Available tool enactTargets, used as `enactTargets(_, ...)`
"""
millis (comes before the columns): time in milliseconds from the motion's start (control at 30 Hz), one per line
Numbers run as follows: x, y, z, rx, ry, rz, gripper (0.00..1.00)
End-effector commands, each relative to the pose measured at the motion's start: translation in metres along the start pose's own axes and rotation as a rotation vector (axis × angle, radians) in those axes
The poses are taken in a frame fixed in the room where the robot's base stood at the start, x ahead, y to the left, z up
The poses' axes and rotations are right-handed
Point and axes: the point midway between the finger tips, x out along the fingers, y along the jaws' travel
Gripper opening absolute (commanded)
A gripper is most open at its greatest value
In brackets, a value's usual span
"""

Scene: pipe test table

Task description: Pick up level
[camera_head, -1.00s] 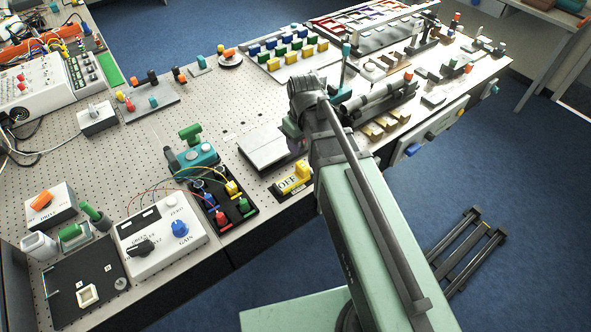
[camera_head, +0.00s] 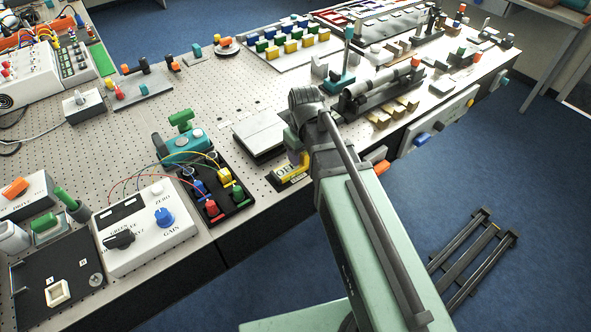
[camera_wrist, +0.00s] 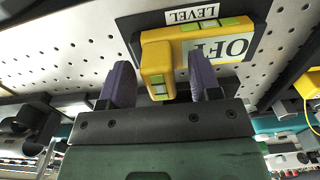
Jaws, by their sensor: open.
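One arm of the level reaches down between the two purple fingers of my gripper (camera_wrist: 158,66). The fingers are open, with a gap on the left side; the right finger looks close to the yellow body, but contact cannot be told. In the head view the level (camera_head: 298,163) is partly covered by my arm, and my fingers are mostly hidden there.
A black block with coloured plugs (camera_head: 240,200) stands left of the level. A grey plate (camera_head: 262,135) lies just behind it. A grey cylinder on a stand (camera_head: 375,90) is to the right. The table's front edge is close by.

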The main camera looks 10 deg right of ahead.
Motion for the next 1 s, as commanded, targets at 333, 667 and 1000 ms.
enactTargets(333, -0.001, 0.0, 0.0, 0.0, 0.0, 0.0, 0.12)
enactTargets(667, -0.002, 0.0, 0.0, 0.0, 0.0, 0.0, 0.0)
enactTargets(1000, -0.04, 0.0, 0.0, 0.0, 0.0, 0.0, 0.0)
